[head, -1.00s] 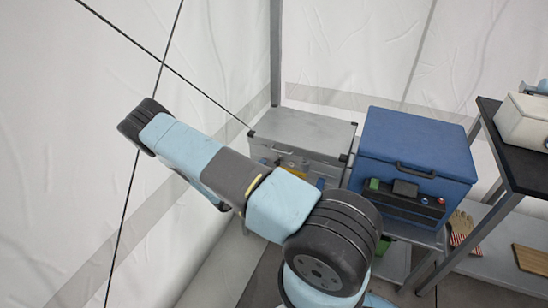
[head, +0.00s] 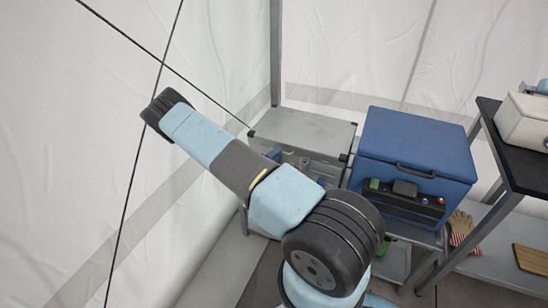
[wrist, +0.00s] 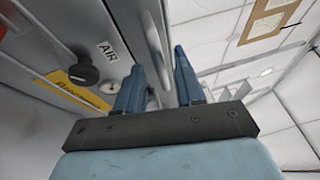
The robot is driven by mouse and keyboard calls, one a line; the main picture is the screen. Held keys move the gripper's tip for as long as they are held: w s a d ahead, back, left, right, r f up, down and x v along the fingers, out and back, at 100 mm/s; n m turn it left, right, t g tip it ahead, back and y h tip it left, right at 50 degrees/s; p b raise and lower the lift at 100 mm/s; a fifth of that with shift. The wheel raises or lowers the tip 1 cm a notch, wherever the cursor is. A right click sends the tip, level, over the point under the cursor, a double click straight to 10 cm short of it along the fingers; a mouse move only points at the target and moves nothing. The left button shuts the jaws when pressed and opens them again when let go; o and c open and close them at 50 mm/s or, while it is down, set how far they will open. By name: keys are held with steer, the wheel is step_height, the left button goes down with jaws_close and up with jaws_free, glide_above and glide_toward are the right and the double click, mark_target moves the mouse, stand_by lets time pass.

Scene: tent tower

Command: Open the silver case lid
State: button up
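The silver case (head: 305,127) stands at the back of the tent with its lid down, in the head view. My arm hides part of its front. In the wrist view the case front (wrist: 45,55) fills the left side, with a black knob, a gauge, an "AIR" label and a yellow label. My gripper (wrist: 158,58) points up along the front, its two blue fingers apart. A grey edge or rim of the case (wrist: 152,25) appears between or behind the fingers; I cannot tell whether they touch it. In the head view the gripper is mostly hidden behind my arm.
A blue case (head: 415,145) stands close to the right of the silver case. A dark-topped table (head: 520,150) with a cream box (head: 524,122) is at far right. Tent wall and a pole (head: 275,50) lie behind and left. A glove (head: 462,228) hangs lower right.

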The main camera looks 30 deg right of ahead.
jaws_close()
stand_by(0.3)
